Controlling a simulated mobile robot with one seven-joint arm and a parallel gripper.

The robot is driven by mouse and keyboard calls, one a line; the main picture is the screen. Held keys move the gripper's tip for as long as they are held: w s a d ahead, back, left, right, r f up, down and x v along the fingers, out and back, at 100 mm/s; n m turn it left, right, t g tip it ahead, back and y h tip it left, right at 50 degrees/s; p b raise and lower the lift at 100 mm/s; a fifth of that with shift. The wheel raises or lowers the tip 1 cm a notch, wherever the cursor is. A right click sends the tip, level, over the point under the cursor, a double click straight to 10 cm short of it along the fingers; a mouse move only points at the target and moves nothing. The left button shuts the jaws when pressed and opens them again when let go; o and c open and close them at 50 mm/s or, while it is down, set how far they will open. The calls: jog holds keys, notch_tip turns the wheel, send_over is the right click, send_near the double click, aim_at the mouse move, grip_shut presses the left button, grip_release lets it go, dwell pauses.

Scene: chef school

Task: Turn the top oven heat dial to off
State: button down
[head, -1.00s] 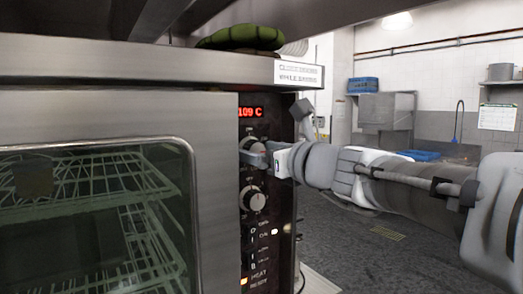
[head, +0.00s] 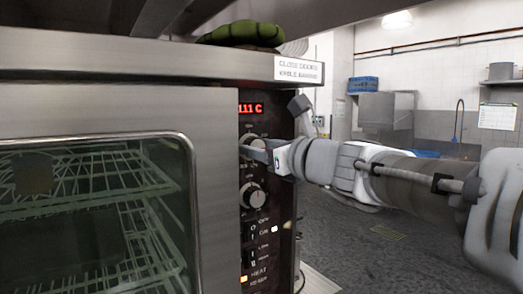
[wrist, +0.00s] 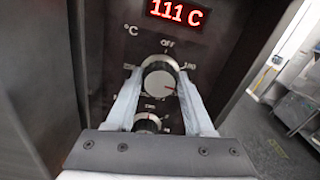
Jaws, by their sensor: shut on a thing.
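The top oven heat dial (wrist: 159,79) is a round silver knob, in the middle of the wrist view under a red display. OFF is printed above it and 180 at its upper right. A small red mark shows on the lower right of its face. My gripper (wrist: 160,88) has its two pale fingers on the left and right sides of this dial, shut on it. In the head view my gripper (head: 252,149) reaches the panel from the right and covers part of the top dial (head: 250,139).
The display (head: 251,109) reads 111 C. A second dial (head: 253,196) sits just below, with switches under it. The glass oven door (head: 95,225) is shut at the left. A metal shelf overhangs the oven. Open floor (head: 370,250) lies to the right.

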jog(key=n+b, duration=0.5)
jog(key=n, duration=0.1)
jog(key=n+b, duration=1.1)
jog(key=n, duration=0.1)
jog(key=shift+a+f+b, duration=0.1)
jog(key=shift+f+b, duration=0.15)
jog(key=shift+b, duration=0.05)
jog(key=shift+n, duration=0.3)
jog(key=shift+c, duration=1.4)
grip_release()
jog(key=shift+s, duration=0.15)
